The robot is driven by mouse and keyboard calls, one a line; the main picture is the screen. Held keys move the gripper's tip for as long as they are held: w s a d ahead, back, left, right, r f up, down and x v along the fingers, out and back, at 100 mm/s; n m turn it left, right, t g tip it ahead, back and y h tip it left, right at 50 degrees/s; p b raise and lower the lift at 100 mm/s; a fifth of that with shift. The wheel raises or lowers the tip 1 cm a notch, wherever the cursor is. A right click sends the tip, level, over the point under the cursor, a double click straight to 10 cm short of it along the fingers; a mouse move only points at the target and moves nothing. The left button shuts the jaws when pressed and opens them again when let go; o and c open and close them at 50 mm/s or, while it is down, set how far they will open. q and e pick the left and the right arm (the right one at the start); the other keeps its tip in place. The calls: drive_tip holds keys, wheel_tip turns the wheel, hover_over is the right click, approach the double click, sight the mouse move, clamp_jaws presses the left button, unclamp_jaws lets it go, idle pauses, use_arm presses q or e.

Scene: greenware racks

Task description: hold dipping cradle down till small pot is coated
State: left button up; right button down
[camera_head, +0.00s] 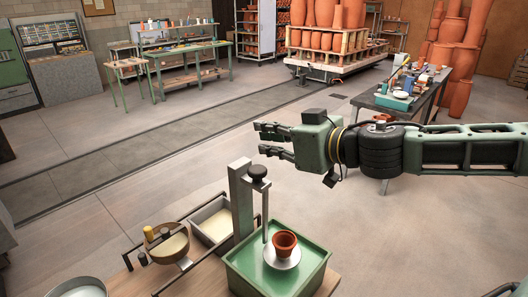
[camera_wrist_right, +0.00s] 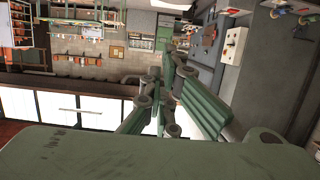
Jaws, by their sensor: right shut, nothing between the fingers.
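The cradle hangs from a metal rod on a grey post, with a black knob (camera_head: 257,172) at the top. The plate is over the green tub (camera_head: 275,284); whether it touches the tub's contents I cannot tell. No coating shows on the pot's visible side. My right gripper (camera_head: 262,141) is shut and empty, in the air behind and above the knob, apart from it. Its fingers also show in the right wrist view (camera_wrist_right: 172,100).
A bowl (camera_head: 167,246) and a grey tray (camera_head: 212,222) of pale liquid stand left of the tub on the wooden bench. A thin dark rail runs beside them. A cluttered table (camera_head: 405,100) stands beyond my right arm. The floor behind the bench is clear.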

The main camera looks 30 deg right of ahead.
sight(264, 170)
drive_tip(key=shift+w+a+f, duration=0.2)
drive_tip(key=shift+w+f, duration=0.05)
drive_tip(key=shift+w, duration=0.25)
wheel_tip(264, 170, down, 2)
drive_tip(key=shift+a+f, duration=0.1)
drive_tip(key=shift+f, duration=0.8)
wheel_tip(264, 170, down, 14)
drive_tip(key=b, duration=1.4)
drive_tip(key=shift+f, duration=0.2)
idle(0.3)
